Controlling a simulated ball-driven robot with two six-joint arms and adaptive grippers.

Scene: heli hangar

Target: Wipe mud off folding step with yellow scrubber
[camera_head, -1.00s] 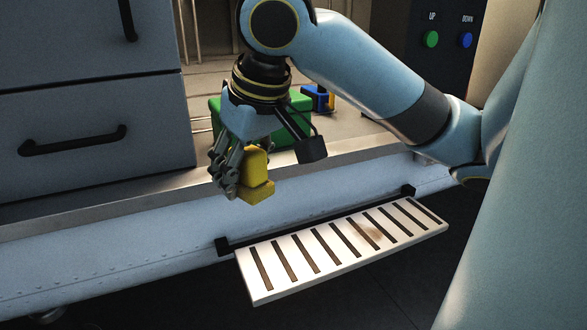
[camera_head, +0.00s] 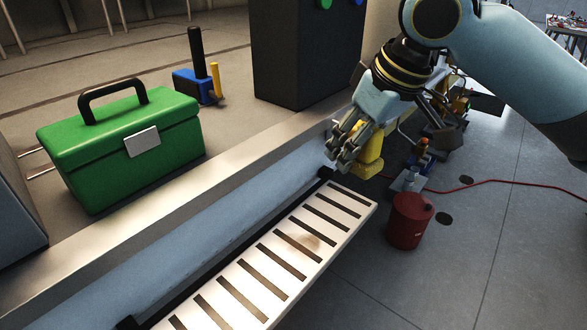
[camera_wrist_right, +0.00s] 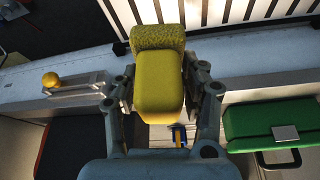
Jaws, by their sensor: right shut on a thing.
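The folding step (camera_head: 350,218) is a white slatted board sticking out below the metal sill. A brownish mud smear (camera_head: 309,240) lies toward its far end. My right gripper (camera_head: 354,150) is shut on the yellow scrubber (camera_head: 370,164). It holds the scrubber in the air by the far end of the step, apart from the mud. In the right wrist view the scrubber (camera_wrist_right: 158,82) sits between the fingers, its rough pad toward the top, and the step's slats (camera_wrist_right: 232,12) show beyond it. My left gripper is not in view.
A green toolbox (camera_head: 120,150) and a blue tool with a black handle (camera_head: 195,85) stand on the deck behind the metal sill (camera_head: 180,215). A red can (camera_head: 409,222) stands on the floor to the right. A red cable (camera_head: 505,182) crosses the floor.

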